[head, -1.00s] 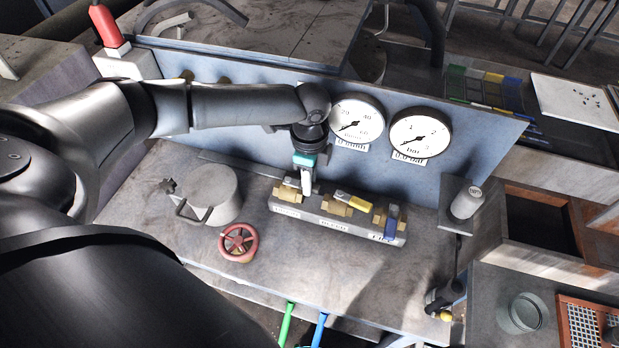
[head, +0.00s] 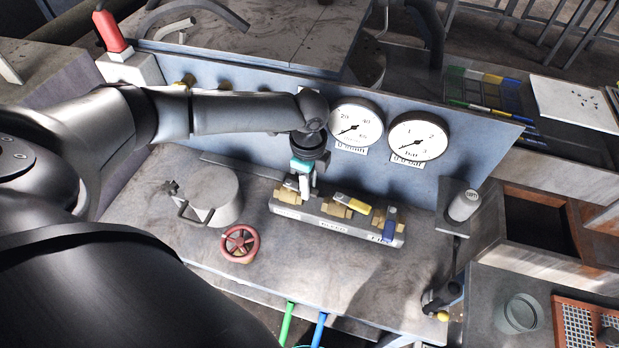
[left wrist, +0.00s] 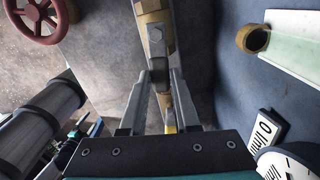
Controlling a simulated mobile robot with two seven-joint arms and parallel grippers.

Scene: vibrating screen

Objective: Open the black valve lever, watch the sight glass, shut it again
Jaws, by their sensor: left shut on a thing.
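The valve block (head: 330,224) carries a row of brass valves on the bench. My left gripper (head: 304,192) reaches down at the leftmost valve and is shut on its lever, taken to be the black valve lever. The fingers largely hide this lever in the head view. My right gripper is not in view.
The neighbouring valves have a yellow lever (head: 353,203) and a blue lever (head: 390,225). Two round gauges (head: 355,123) (head: 418,137) sit on the blue panel. The bench front is mostly clear.

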